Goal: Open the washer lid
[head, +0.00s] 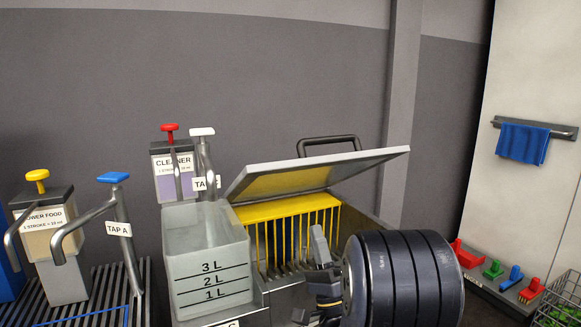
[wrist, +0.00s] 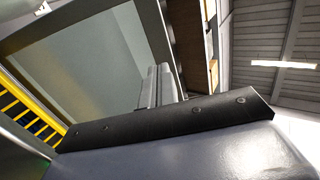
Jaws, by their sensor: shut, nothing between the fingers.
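The washer lid (head: 375,159) is a grey panel with a black handle (head: 328,143) on its upper edge. It stands tilted open above the washer, and a yellow barred rack (head: 290,208) shows beneath it. My gripper (head: 318,235) is shut and empty, in front of the rack and below the lid. In the wrist view, the fingers of my gripper (wrist: 159,72) point up beside the lid's grey underside (wrist: 85,65). I cannot tell whether they touch it. The yellow rack (wrist: 20,108) is at the left there. My arm hides part of the washer.
A grey measuring container (head: 208,250) stands left of the washer. Tap A (head: 118,229) and the flower food pump (head: 55,240) are further left; the cleaner pump (head: 170,165) is behind.

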